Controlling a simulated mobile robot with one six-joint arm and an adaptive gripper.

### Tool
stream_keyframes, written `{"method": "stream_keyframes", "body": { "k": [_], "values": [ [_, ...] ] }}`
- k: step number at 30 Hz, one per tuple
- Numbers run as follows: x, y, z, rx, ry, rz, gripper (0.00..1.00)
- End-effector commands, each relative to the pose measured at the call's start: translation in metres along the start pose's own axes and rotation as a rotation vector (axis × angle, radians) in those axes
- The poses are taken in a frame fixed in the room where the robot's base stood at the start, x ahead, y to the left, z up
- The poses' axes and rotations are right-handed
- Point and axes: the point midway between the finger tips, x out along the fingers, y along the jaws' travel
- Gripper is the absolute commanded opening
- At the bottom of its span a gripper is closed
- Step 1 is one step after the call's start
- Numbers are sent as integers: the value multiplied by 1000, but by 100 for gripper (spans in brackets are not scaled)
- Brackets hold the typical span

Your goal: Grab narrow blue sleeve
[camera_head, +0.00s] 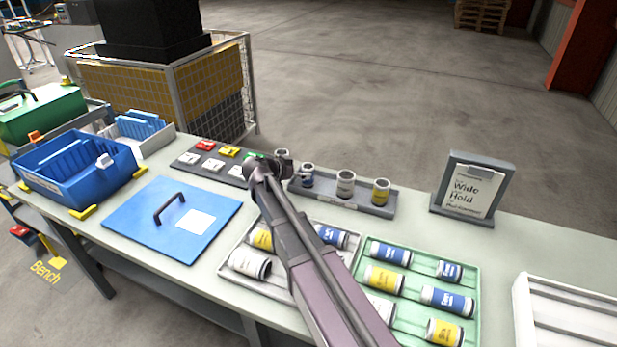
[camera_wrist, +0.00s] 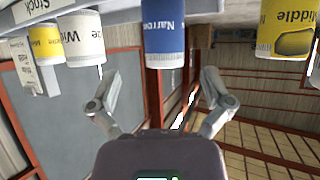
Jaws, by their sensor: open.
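The narrow blue sleeve (camera_wrist: 164,35), blue with a white lower band and lettering reading "Narrow", shows in the wrist view, which looks upside down. My gripper (camera_wrist: 160,92) is open and empty, with one finger to each side of the sleeve's line and the sleeve beyond the fingertips. No contact shows. My fingers are hard to make out there.
A white "Wide" sleeve (camera_wrist: 83,38) and a yellow "Middle" sleeve (camera_wrist: 284,28) flank the blue one. Several lying sleeves fill a green tray (camera_head: 474,300) and a pale tray (camera_head: 232,262) below my arm. A sign (camera_head: 468,188) stands right of the rack.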

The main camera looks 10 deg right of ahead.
Motion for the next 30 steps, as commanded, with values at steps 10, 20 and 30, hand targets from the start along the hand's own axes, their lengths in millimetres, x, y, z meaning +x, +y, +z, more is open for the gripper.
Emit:
{"method": "stream_keyframes", "body": {
  "k": [10, 20, 30],
  "values": [
    [34, -5, 6, 1, 0, 1, 100],
    [50, -4, 4, -1, 0, 0, 100],
    [49, -4, 4, 0, 0, 0, 100]
  ]
}}
